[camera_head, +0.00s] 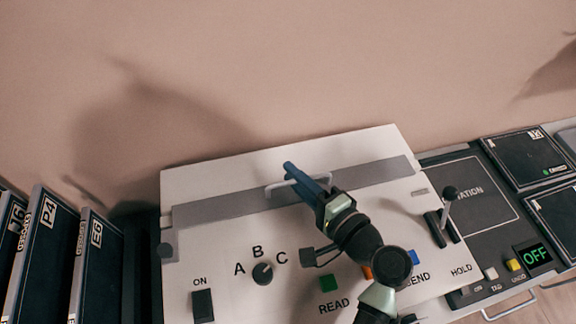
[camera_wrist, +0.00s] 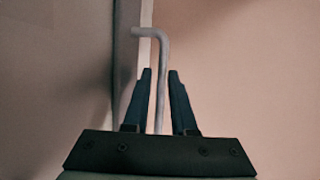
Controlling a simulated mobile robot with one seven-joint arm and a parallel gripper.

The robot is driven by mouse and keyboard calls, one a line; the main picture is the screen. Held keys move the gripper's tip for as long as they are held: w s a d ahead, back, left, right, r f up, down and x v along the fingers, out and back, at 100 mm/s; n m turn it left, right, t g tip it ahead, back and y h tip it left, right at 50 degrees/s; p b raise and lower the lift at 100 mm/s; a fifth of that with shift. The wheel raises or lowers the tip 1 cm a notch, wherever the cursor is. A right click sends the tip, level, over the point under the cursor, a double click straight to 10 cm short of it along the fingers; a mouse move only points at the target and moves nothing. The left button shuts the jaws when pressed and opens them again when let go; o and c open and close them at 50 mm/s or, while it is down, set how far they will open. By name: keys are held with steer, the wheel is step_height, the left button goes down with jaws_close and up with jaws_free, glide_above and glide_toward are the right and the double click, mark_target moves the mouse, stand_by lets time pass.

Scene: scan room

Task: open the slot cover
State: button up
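The slot cover (camera_head: 230,202) is a long grey strip across the upper part of the white console, lying flat in its face. A thin pale bar handle (camera_head: 276,186) stands up from it; it also shows in the wrist view (camera_wrist: 152,34). My gripper (camera_head: 290,167) reaches over the cover at the handle, and its blue fingers hide part of the bar. In the wrist view my gripper (camera_wrist: 160,75) is open. The handle's bar runs between the two fingers, with a visible gap on each side.
The console carries an A-B-C knob (camera_head: 262,273), an ON switch (camera_head: 203,305), a green READ button (camera_head: 328,283) and a lever (camera_head: 447,210). Dark cassettes (camera_head: 95,262) stand at left. A dark panel with an OFF display (camera_head: 535,256) is at right. The wall is close behind.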

steer(key=shift+x, duration=1.2)
jaws_close()
stand_by(0.6)
